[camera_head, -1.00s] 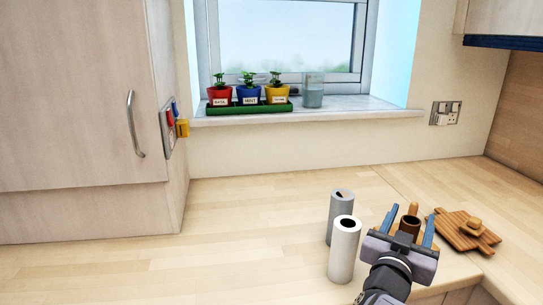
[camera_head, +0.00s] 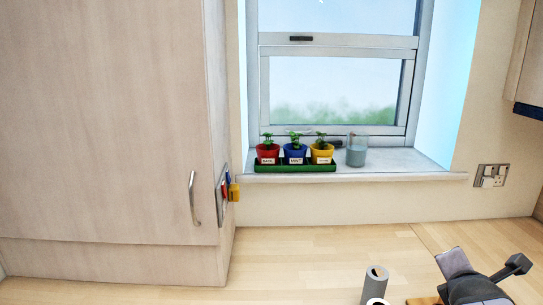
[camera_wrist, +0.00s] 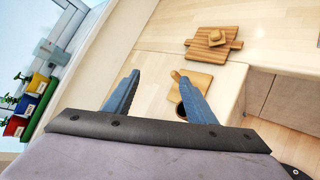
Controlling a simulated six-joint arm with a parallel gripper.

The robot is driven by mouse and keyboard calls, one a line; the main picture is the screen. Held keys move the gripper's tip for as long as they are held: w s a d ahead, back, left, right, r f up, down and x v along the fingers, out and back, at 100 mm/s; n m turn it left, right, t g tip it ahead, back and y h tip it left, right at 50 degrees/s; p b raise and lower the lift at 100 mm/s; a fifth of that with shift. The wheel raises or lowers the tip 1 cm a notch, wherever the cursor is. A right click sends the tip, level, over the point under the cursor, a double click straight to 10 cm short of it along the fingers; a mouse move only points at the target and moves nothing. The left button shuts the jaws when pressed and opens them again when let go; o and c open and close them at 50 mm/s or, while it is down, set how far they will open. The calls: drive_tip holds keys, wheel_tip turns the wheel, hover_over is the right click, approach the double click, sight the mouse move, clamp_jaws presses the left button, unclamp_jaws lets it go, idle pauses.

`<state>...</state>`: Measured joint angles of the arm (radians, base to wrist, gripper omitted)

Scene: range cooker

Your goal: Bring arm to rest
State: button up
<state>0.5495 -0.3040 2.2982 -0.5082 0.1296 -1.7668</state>
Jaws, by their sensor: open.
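My gripper (camera_wrist: 154,76) is open in the wrist view. Its two blue fingers stand well apart with nothing held between them. In the head view the dark and grey end of my arm shows at the lower right, above the worktop; the fingers cannot be made out there. Beyond the fingers in the wrist view, a small wooden board (camera_wrist: 198,80) lies on the worktop, partly covered by the right finger.
A striped wooden board (camera_wrist: 200,50) bears a small wooden piece (camera_wrist: 216,36). Potted herbs in a green tray (camera_head: 294,168) and a glass (camera_head: 356,151) stand on the sill. The left worktop is clear.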

drive_tip(key=s+a+f+m+g+y+b, duration=0.25)
drive_tip(key=s+a+f+m+b, duration=0.45)
drive_tip(key=f, duration=0.6)
drive_tip(key=s+a+f+m+g+y+b, duration=0.2)
drive_tip(key=s+a+f+m+g+b, duration=0.25)
drive_tip(key=a+f, duration=0.75)
drive_tip(key=s+a+f+m+g+y+b, duration=0.35)
drive_tip(key=a+f+m+b, duration=0.35)
drive_tip(key=f, duration=0.8)
wheel_tip(320, 180, up, 17)
drive_tip(key=d+h+p, duration=0.1)
drive_tip(key=p, duration=1.6)
drive_tip(key=shift+s+m+t+p, duration=0.3)
drive_tip(key=shift+m+t+p, duration=0.1)
drive_tip(key=shift+m+t, duration=0.05)
wheel_tip(320, 180, down, 23)
drive_tip(key=b, duration=2.3)
